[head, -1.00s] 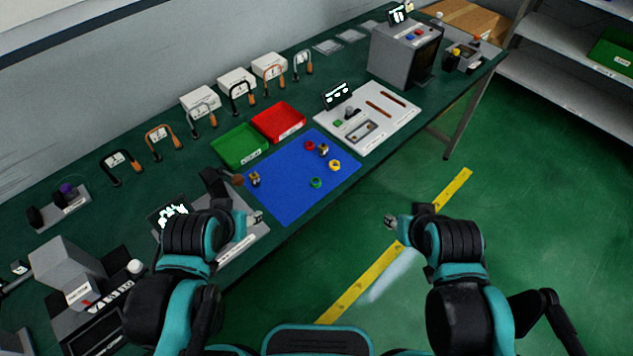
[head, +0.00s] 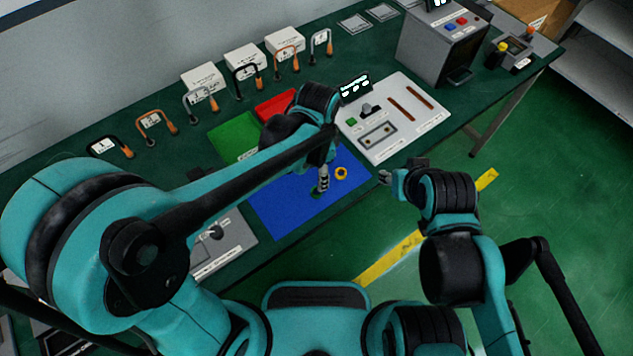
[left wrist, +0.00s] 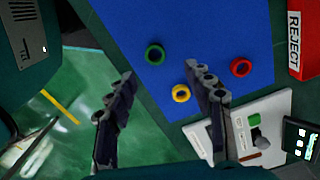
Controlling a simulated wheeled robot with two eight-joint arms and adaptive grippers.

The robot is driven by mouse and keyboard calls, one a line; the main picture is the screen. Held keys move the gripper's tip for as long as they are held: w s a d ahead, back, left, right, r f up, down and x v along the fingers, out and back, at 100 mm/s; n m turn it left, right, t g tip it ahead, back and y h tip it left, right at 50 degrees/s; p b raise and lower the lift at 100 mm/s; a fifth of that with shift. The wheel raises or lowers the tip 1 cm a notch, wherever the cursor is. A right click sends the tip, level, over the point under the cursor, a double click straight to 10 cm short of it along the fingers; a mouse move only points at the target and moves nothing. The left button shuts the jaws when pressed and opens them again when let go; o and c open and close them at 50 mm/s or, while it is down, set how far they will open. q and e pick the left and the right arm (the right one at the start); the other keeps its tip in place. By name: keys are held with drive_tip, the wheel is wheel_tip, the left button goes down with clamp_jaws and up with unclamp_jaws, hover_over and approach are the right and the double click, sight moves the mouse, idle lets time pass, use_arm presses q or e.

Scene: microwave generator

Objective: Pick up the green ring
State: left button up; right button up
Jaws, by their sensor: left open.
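The green ring (left wrist: 155,54) lies flat on the blue mat (left wrist: 205,25) near its edge in the left wrist view. A yellow ring (left wrist: 181,93) and a red ring (left wrist: 241,67) lie on the same mat. My left gripper (left wrist: 160,72) is open and empty, above the mat, with the green ring showing between and beyond its fingertips. In the head view my left gripper (head: 322,182) points down at the mat just left of the yellow ring (head: 341,173), and mostly hides the green ring. My right gripper (head: 384,177) hangs clear of the table's front edge; its jaws are too small to read.
A green tray (head: 232,136) and a red tray (head: 274,105) stand behind the mat, partly hidden by my left arm. A white panel (head: 415,135) with slots lies to the right. A grey machine (head: 437,45) stands at the back right.

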sight(318, 193)
use_arm(q)
drive_tip(key=shift+s+f+b, duration=0.2)
drive_tip(key=shift+f+b, duration=0.2)
drive_tip(key=shift+f, duration=0.65)
wheel_tip(318, 193, down, 4)
drive_tip(key=shift+s+d+f+b, duration=0.15)
drive_tip(key=shift+f+b, duration=0.1)
drive_tip(key=shift+b, duration=0.95)
drive_tip(key=shift+f, duration=0.35)
drive_tip(key=shift+r, duration=0.1)
drive_tip(key=c, duration=0.8)
